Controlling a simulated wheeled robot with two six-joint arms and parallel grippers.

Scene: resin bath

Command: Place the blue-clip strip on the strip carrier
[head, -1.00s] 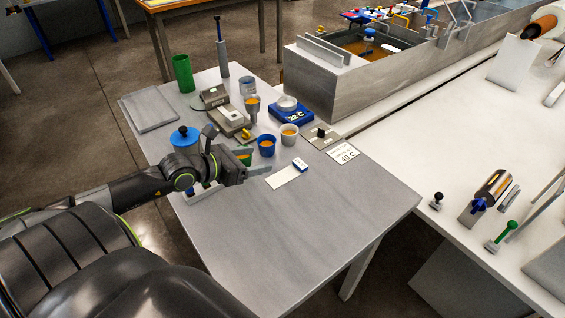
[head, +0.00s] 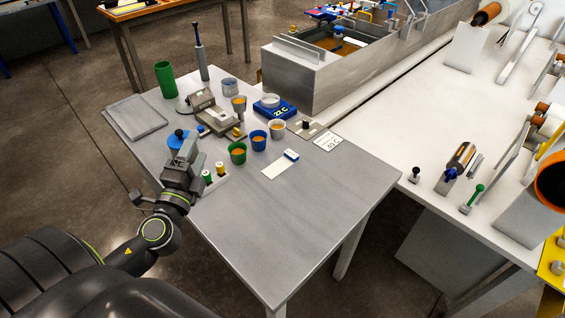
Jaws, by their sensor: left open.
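The blue-clip strip is a flat white strip (head: 279,168) with a blue and white clip (head: 291,155) at its far end. It lies on the grey table, right of the cups. My left gripper (head: 184,142) is open and empty, left of the green cup and well left of the strip. It partly covers a blue round object (head: 174,141). I cannot identify the strip carrier with certainty; a rack with blue, red and yellow parts (head: 336,14) shows at the bath. My right gripper is not in view.
Green (head: 237,153), blue (head: 258,140) and grey (head: 277,129) cups of amber liquid stand left of the strip. A blue scale (head: 274,109) and a temperature card (head: 327,142) are behind. The grey table's (head: 285,220) front is clear. The metal bath (head: 300,82) stands at the back.

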